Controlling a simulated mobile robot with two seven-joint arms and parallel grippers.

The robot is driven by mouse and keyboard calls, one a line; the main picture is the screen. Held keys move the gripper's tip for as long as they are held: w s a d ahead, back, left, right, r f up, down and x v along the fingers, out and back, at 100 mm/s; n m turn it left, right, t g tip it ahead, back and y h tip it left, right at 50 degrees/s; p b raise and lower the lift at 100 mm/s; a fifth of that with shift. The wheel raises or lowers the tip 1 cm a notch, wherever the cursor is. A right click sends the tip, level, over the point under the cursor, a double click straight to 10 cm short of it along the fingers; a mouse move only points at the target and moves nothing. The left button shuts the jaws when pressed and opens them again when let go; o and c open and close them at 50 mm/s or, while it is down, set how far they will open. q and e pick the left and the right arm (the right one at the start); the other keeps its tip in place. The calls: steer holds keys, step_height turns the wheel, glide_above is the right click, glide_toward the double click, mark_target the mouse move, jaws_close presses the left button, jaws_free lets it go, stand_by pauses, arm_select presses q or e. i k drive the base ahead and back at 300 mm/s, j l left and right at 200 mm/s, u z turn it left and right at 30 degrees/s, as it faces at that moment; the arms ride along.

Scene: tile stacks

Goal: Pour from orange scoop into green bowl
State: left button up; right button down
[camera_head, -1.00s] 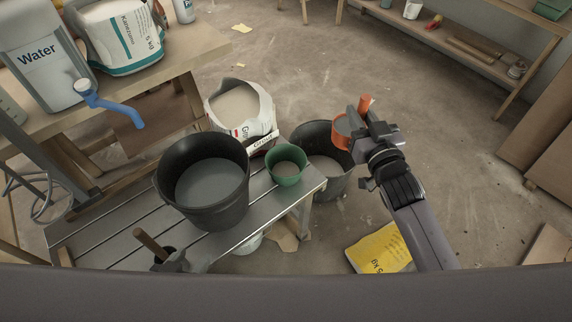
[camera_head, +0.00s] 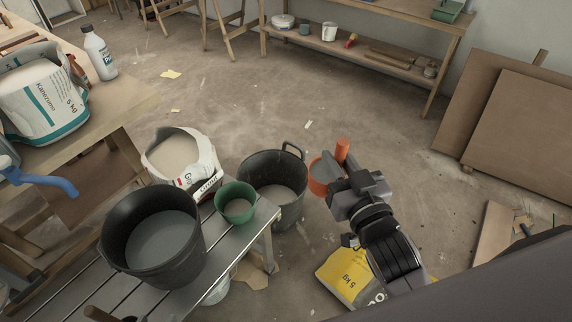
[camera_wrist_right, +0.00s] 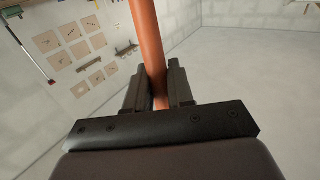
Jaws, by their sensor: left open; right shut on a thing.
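My right gripper (camera_head: 345,187) is shut on the orange scoop (camera_head: 317,180). The scoop's handle (camera_wrist_right: 147,45) runs between the two fingers in the right wrist view. In the head view the scoop is up in the air, to the right of the black floor bucket and apart from the green bowl. Grey shows at the scoop's mouth, but I cannot tell whether it is contents. The green bowl (camera_head: 222,212) stands upright at the bench's far right corner, with pale grey material inside. My left gripper is not in view.
A large black bucket (camera_head: 118,255) stands on the slatted bench (camera_head: 222,262) left of the bowl. Another black bucket (camera_head: 290,212) stands on the floor behind it. An open white bag (camera_head: 207,165) is behind the bowl. A yellow bag (camera_head: 340,280) lies below my right arm.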

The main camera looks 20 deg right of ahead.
mark_target(235, 201)
steer(key=l+u, duration=0.2)
steer(key=u, duration=0.2)
steer(key=k+l+u, duration=0.1)
steer(key=u, duration=0.25)
steer(key=k+l+u, duration=0.1)
steer(key=u, duration=0.3)
steer(key=l, duration=0.1)
